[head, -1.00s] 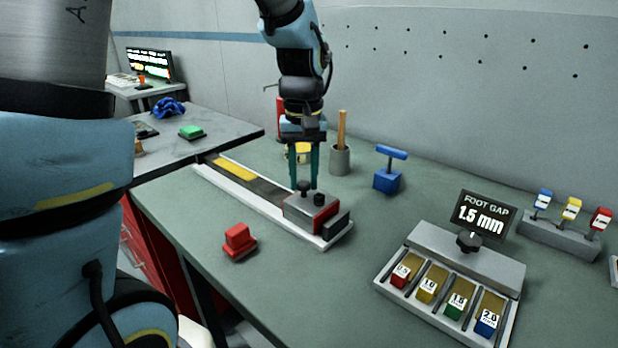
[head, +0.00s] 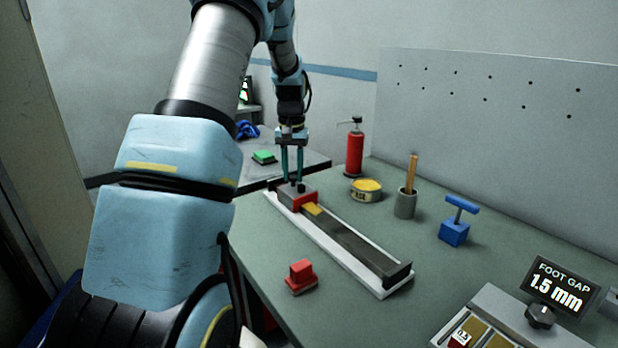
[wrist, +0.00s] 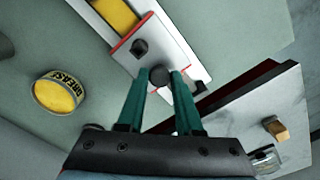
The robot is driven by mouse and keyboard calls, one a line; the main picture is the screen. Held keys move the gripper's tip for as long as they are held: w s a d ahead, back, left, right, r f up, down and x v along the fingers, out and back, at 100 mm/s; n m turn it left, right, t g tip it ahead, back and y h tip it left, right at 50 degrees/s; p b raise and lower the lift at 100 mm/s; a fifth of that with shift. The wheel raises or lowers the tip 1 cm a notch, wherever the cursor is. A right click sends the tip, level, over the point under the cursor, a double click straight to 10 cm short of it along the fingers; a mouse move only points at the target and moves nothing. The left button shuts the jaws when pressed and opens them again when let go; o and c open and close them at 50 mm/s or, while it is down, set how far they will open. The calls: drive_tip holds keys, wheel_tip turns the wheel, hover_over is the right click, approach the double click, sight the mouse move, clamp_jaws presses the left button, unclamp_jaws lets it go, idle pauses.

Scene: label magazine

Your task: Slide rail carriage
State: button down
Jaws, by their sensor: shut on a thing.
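The rail (head: 345,243) is a long white-edged track with a dark bed, lying on the green bench. The carriage (head: 301,203), a grey block with a red front and dark knobs, sits at the rail's far left end. My gripper (head: 291,181) points down over the carriage and is shut on its black knob (wrist: 161,75), seen between the teal fingers in the wrist view. A yellow strip (head: 312,209) shows on the rail bed just right of the carriage. The dark end block (head: 397,272) at the near right end stands apart from the carriage.
A red block (head: 301,274) stands in front of the rail. Behind it are a red bottle (head: 355,152), grease tin (head: 366,190), grey cup (head: 405,203) and blue T-handled block (head: 455,229). The foot gap display (head: 562,285) is at right. A grey table with a green button (head: 264,157) adjoins the far left.

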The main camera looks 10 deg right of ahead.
drive_tip(key=shift+w+a, duration=0.35)
drive_tip(key=shift+w, duration=0.3)
drive_tip(key=shift+w+a, duration=0.35)
drive_tip(key=shift+w, duration=0.25)
drive_tip(key=c, duration=0.6)
unclamp_jaws()
wheel_tip(320, 180, up, 11)
drive_tip(key=shift+f+b, duration=0.1)
drive_tip(key=shift+b, duration=1.1)
drive_tip(key=shift+s, duration=0.1)
